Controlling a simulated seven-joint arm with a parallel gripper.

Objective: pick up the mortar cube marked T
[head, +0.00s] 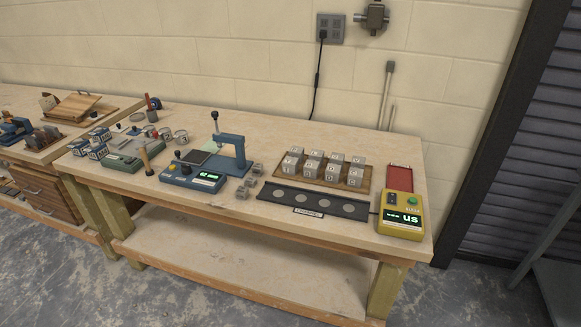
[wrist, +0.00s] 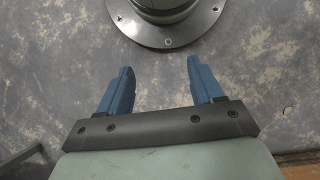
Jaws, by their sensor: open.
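Several grey mortar cubes with letters on their faces stand in two rows on a brown board (head: 312,184) on the workbench in the head view. The letters are too small for me to tell which cube (head: 311,169) is marked T. A few smaller grey cubes (head: 250,182) sit to the left of the board, beside a blue device. My gripper (wrist: 157,75) shows only in the wrist view. Its two blue fingers are apart with nothing between them, above the grey floor, and no cube is in that view.
A dark strip with round discs (head: 318,203) lies in front of the board. A yellow meter (head: 401,214) and red plate (head: 399,179) stand to its right. A blue press (head: 232,150) stands to the left. Tubs and tools crowd the bench's left end.

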